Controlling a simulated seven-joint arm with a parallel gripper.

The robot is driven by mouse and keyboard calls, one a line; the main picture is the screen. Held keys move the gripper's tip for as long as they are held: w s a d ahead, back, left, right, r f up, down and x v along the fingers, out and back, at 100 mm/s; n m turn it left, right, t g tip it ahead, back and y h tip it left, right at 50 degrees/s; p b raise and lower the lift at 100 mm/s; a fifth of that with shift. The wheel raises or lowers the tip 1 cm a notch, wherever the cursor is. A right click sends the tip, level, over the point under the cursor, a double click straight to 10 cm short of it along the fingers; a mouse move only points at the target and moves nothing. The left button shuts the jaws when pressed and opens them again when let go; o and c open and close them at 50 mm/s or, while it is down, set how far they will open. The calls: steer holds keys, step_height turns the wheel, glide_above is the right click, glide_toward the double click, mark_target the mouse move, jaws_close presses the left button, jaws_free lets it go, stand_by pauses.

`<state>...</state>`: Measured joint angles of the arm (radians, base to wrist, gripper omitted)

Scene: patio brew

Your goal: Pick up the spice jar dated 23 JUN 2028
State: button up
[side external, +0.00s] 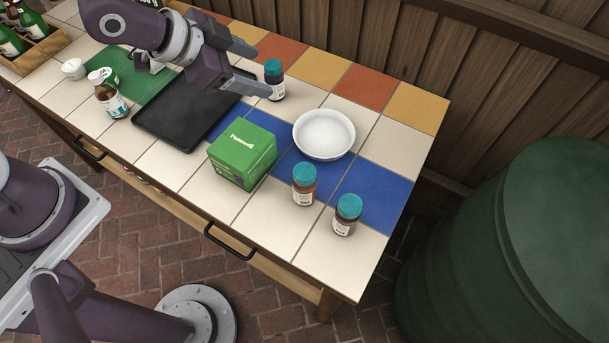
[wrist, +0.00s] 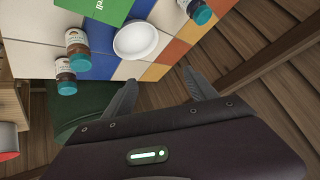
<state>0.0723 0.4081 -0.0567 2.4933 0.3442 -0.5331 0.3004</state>
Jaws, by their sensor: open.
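Three spice jars with teal lids stand upright on the tiled counter; their dates are too small to read in either view. One jar (side external: 276,88) is at the back, beside my gripper's fingers in the side view; it also shows at the top of the wrist view (wrist: 195,10). A second jar, with orange-brown contents (side external: 303,190), stands in front of the white bowl. A third, darker jar (side external: 345,221) is nearest the front right corner. In the wrist view these two are at left (wrist: 76,42) (wrist: 66,75). My gripper (side external: 267,73) is open and empty, apart from the jars.
A green box (side external: 242,158) and white bowl (side external: 324,135) stand mid-counter. A black tray (side external: 180,120), green board (side external: 135,82), white-lidded bottle (side external: 110,99), small white cup (side external: 73,69) and bottle crate (side external: 35,48) are left. A wooden fence is behind; a green barrel (side external: 510,240) is right.

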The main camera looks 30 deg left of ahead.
mark_target(299, 172)
steer(key=s+d+f+h, duration=0.2)
steer(key=d+f, duration=0.1)
steer(key=f, duration=0.1)
steer(key=s+d+f+h, duration=0.2)
steer(key=s+d+f, duration=0.1)
steer(key=d+f, duration=0.1)
steer(key=s+d+f+m+h, duration=0.1)
steer(key=s+d+f+h, duration=0.1)
steer(key=d+f+h, duration=0.1)
steer(key=shift+s+d+f+t, duration=0.15)
steer(key=shift+d+f, duration=0.1)
steer(key=shift+f, duration=0.4)
steer(key=shift+s+d+f+t, duration=0.1)
steer(key=shift+d+f+t, duration=0.1)
steer(key=shift+f, duration=0.4)
steer(key=x, duration=0.3)
steer(key=f+x, duration=0.1)
steer(key=x, duration=0.3)
steer(key=shift+s+a, duration=0.1)
jaws_close()
